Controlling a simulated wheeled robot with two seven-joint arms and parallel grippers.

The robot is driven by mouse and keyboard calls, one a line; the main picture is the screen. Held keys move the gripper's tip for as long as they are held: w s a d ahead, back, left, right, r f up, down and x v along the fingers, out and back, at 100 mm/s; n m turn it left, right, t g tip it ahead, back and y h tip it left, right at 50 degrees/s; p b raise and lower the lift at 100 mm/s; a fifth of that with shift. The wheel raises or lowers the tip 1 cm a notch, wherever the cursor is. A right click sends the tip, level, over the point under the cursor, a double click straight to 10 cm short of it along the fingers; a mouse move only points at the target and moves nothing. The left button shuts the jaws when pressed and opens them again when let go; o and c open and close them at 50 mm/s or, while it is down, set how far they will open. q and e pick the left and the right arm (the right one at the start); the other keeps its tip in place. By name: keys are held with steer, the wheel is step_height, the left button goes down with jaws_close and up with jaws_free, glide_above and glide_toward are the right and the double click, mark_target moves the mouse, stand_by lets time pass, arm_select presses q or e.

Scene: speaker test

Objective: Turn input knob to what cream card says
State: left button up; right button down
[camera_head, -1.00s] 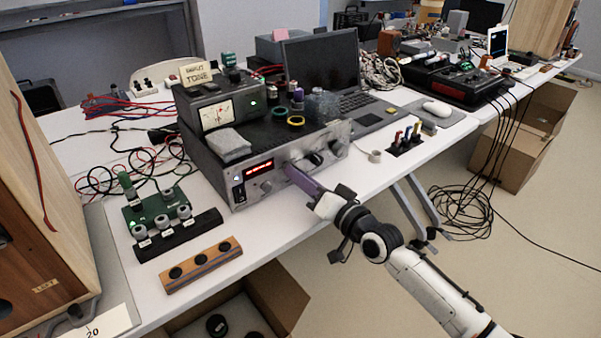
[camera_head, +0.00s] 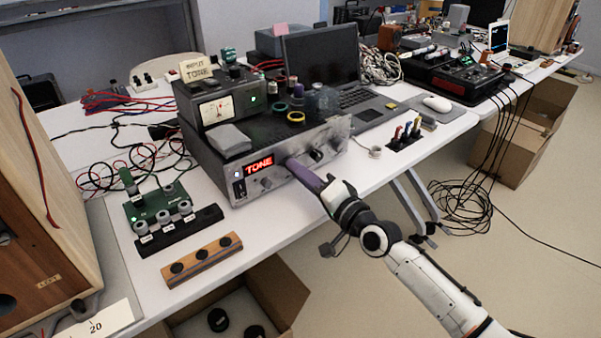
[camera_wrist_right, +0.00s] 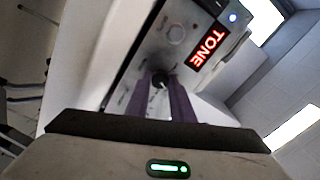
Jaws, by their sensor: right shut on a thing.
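The silver-fronted amplifier (camera_head: 290,178) stands on the white table, and its red display (camera_head: 259,164) reads TONE. The display also reads TONE in the right wrist view (camera_wrist_right: 207,47). The cream card (camera_head: 196,68) stands on top of the meter box and reads INPUT TONE. My right gripper (camera_head: 290,166) reaches the amplifier's front panel with its purple fingers. In the right wrist view the fingers are shut on the dark input knob (camera_wrist_right: 160,79), one on each side; the knob is mostly hidden in the head view. My left gripper is not in view.
The meter box (camera_head: 222,100) and a grey cloth-like block (camera_head: 229,138) sit on the amplifier. A green board (camera_head: 160,205) and a wooden strip with black knobs (camera_head: 202,260) lie to the left. A laptop (camera_head: 322,60) stands behind. Open boxes are on the floor.

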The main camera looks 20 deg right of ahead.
steer(key=c, duration=1.5)
jaws_free()
steer(key=shift+c, duration=0.2)
steer(key=shift+s, duration=0.15)
steer(key=v, duration=1)
steer(key=shift+p, duration=0.45)
